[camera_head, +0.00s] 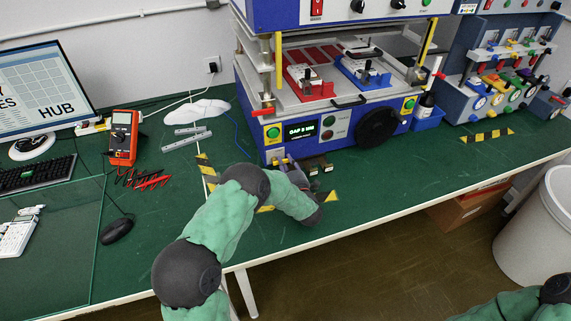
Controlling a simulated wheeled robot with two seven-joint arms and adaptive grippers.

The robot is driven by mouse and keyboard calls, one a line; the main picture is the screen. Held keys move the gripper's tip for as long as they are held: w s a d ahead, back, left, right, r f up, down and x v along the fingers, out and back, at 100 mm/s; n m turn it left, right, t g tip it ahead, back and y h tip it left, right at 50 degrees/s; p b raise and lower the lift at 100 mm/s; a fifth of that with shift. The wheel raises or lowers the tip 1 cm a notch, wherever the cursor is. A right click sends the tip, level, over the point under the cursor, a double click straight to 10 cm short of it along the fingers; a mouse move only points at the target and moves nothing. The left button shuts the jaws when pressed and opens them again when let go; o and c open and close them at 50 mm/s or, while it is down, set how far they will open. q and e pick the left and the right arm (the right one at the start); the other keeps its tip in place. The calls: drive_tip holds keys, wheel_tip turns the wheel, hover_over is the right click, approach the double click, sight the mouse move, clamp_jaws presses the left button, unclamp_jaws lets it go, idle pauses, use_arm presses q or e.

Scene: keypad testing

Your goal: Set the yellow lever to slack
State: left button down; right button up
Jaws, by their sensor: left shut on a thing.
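A small yellow lever (277,161) shows at the lower left front corner of the blue press machine (352,119), just below its green button. My left arm reaches in from the bottom and bends over the table edge. My left gripper (287,164) is at this corner, its tips at the yellow lever and seemingly shut on it. The wrist and fingers hide part of the lever, so its exact setting cannot be read. The display beside it reads something like "GAP 3 MM". Part of my right arm shows at the bottom right; its gripper is out of view.
Small dark blocks (319,165) sit right of the gripper. Yellow-black tape (207,171) marks the green table. A red multimeter (123,138), a mouse (117,230) and a monitor (40,90) stand left. A rack of coloured levers (507,75) stands right. The front table strip is clear.

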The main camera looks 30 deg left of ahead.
use_arm(q)
drive_tip(key=c, duration=1)
unclamp_jaws()
drive_tip(key=v, duration=1.1)
drive_tip(key=shift+s+d, duration=0.35)
drive_tip(key=shift+f, duration=0.1)
